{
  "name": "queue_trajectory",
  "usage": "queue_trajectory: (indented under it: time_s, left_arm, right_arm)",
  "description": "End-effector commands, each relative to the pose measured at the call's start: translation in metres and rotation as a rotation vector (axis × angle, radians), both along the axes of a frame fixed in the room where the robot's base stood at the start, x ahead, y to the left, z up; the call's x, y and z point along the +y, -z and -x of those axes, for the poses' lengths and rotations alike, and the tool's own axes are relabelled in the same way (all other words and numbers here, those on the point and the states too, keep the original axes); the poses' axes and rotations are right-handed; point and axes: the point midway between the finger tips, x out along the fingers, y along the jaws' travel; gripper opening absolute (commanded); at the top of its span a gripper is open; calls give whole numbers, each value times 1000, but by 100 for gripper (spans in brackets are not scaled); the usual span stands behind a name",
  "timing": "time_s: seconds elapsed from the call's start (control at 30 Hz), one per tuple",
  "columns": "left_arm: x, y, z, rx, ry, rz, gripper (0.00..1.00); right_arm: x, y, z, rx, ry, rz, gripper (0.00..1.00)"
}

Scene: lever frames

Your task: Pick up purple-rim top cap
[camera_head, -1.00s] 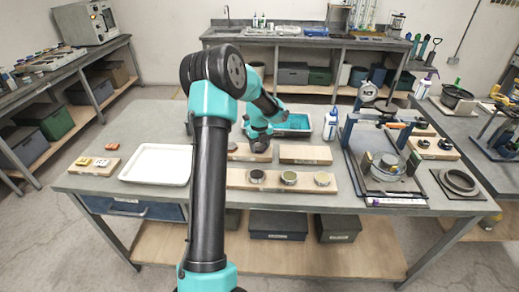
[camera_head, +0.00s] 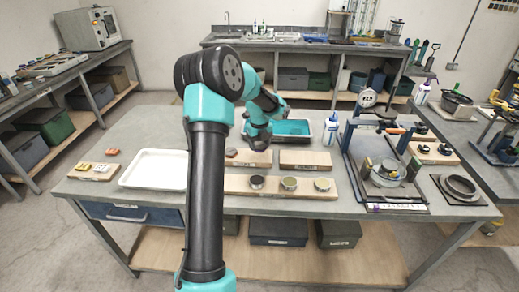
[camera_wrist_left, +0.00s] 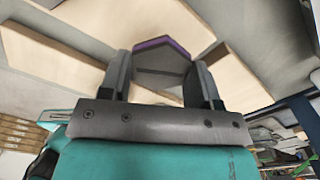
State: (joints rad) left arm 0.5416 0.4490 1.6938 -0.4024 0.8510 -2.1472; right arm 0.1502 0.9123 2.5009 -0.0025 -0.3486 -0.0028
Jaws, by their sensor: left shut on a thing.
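My left gripper (camera_head: 258,143) is over the back-left wooden board (camera_head: 240,160) on the grey table. In the left wrist view its two fingers (camera_wrist_left: 162,68) are shut on the purple-rim top cap (camera_wrist_left: 161,46). The cap is a grey, angular piece with a purple band along its upper edge, tilted in that view. In the head view the cap cannot be made out at the gripper. My right gripper is not in view.
A front board (camera_head: 225,186) holds several round pieces. A bare board (camera_head: 306,160) lies right of the gripper, a blue-filled tray (camera_head: 307,138) behind. A white tray (camera_head: 154,169) is to the left. A press-like frame (camera_head: 350,170) and white bottle (camera_head: 331,128) stand right.

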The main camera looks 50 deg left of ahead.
Motion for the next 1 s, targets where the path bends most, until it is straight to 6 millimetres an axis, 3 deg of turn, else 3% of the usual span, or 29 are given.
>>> queue_trajectory:
  time_s: [0.27, 0.7, 1.0]
  left_arm:
    - [-32, -3, 25, 3, 2, 2, 24]
    - [-106, -11, 82, 1, 3, 2, 24]
    - [-126, -13, 97, 2, 1, 2, 24]
  right_arm:
    - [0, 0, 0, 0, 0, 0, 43]
    - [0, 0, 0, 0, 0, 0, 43]
    - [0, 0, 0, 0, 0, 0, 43]
